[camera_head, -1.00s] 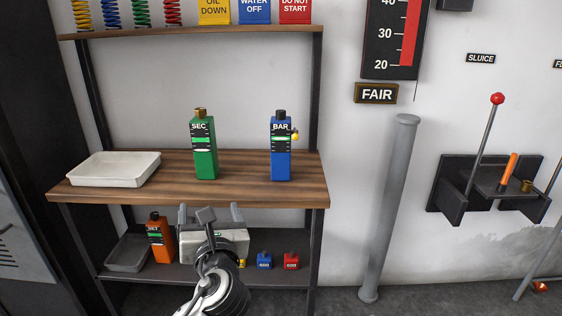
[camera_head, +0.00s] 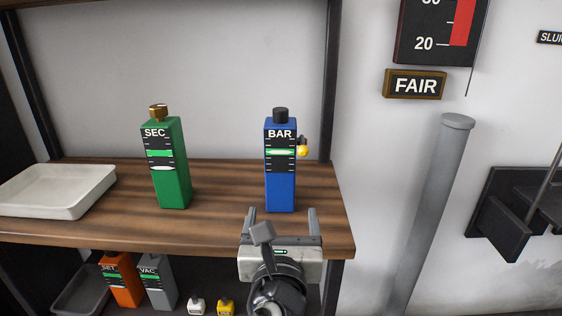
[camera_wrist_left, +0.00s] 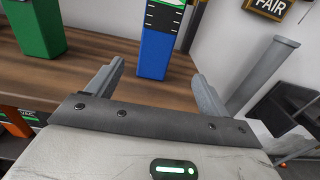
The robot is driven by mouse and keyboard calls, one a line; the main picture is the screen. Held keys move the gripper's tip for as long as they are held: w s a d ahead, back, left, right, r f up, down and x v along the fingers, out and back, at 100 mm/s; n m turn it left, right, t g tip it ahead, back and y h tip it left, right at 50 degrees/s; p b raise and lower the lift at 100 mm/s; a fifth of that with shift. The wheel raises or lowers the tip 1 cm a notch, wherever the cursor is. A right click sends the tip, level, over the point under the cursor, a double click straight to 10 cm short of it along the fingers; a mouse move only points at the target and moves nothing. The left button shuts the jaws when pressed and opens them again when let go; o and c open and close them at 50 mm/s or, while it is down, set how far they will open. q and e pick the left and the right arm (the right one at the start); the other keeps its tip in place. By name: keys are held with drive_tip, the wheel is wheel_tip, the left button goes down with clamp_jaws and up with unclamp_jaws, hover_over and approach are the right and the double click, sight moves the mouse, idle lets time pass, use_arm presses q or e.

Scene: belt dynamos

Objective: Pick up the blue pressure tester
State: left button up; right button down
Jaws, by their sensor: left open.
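The blue pressure tester (camera_head: 280,180), labelled BAR, stands upright on the wooden shelf (camera_head: 225,223). It has a black cap and a small yellow knob on its right side. My left gripper (camera_head: 279,214) is open and empty at the shelf's front edge, just in front of the tester and apart from it. In the left wrist view the tester (camera_wrist_left: 157,45) stands beyond the two spread fingers (camera_wrist_left: 160,78), between their directions; its top is cut off. My right gripper is not in view.
A green SEC bottle (camera_head: 172,185) stands left of the tester, with a white tray (camera_head: 60,212) farther left. An orange bottle (camera_head: 122,285), a grey VAC bottle (camera_head: 160,290) and small blocks sit on the lower shelf. A dark post (camera_head: 329,80) rises at the right.

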sight(281, 186)
use_arm(q)
drive_tip(key=w+b, duration=0.1)
drive_tip(key=w, duration=0.7)
drive_tip(key=shift+w, duration=0.1)
drive_tip(key=w, duration=0.1)
drive_tip(key=w+b, duration=0.1)
drive_tip(key=w, duration=0.2)
drive_tip(key=shift+a+f+b, duration=0.3)
drive_tip(key=shift+w, duration=0.65)
drive_tip(key=c, duration=1.3)
drive_tip(key=shift+r, duration=0.25)
clamp_jaws()
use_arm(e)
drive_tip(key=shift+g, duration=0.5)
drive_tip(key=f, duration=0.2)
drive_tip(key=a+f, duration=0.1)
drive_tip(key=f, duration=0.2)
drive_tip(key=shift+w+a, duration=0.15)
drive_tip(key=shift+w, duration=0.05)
